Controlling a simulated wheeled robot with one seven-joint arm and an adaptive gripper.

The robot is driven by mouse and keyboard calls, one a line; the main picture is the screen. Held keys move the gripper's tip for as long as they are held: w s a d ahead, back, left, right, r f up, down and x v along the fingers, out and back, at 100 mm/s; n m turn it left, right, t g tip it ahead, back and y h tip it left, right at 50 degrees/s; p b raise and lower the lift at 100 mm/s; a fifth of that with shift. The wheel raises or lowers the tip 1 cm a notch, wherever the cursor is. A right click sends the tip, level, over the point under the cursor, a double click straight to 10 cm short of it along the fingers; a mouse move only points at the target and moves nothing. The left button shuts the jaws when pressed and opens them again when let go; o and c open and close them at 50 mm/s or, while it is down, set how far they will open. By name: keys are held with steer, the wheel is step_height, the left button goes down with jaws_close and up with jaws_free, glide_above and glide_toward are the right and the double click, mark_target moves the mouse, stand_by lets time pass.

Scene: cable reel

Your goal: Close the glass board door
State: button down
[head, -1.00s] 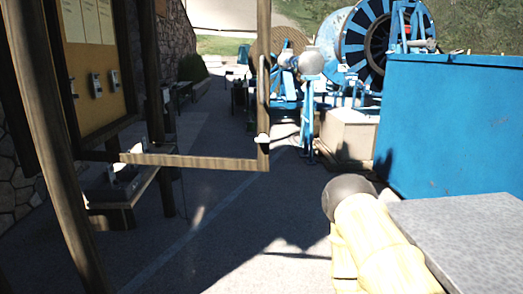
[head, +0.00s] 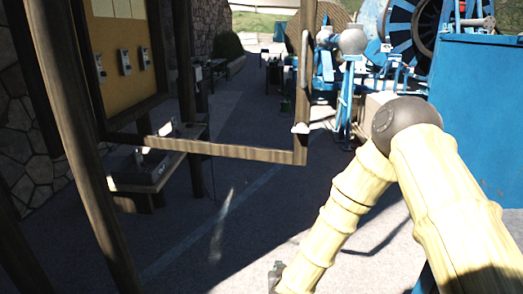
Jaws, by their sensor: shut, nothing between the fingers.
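The glass board door (head: 230,152) stands open in the head view, swung out from the board. It is a dark wooden frame with a clear pane. Its bottom rail runs right to an upright stile (head: 302,95), which carries a pale metal fitting (head: 301,128). The board (head: 125,35) is at the left, with a yellow back, pale sheets and small metal pieces. My gripper (head: 276,272) shows only as a small dark grey piece at the bottom edge, beside my yellow forearm. It is shut and empty, below the door's rail and apart from it. Most of it is out of frame.
A wooden bench (head: 150,170) stands under the board. A stone wall (head: 20,150) is behind it. A blue container (head: 490,110) is at the right, with blue reel machinery (head: 405,30) beyond. The paved ground (head: 215,215) below the door is clear.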

steer(key=w+a+r+t, duration=0.1)
steer(key=w+a+r, duration=0.15)
steer(key=r, duration=0.25)
steer(key=w+a+r+t+h, duration=0.1)
steer(key=w+r, duration=0.2)
steer(key=r, duration=0.1)
steer(key=w+a+r+t, duration=0.1)
steer(key=w+a+r, duration=0.15)
steer(key=r, duration=0.25)
steer(key=m+t+h, duration=0.3)
glide_toward(264, 146)
steer(key=w+p, duration=0.3)
steer(key=w+d+p, duration=0.1)
steer(key=w+p, duration=0.1)
steer(key=shift+w+r+p, duration=0.2)
steer(key=shift+w+p, duration=0.15)
steer(key=shift+w+d+f, duration=0.1)
steer(key=shift+w+d, duration=0.05)
steer(key=shift+w, duration=0.5)
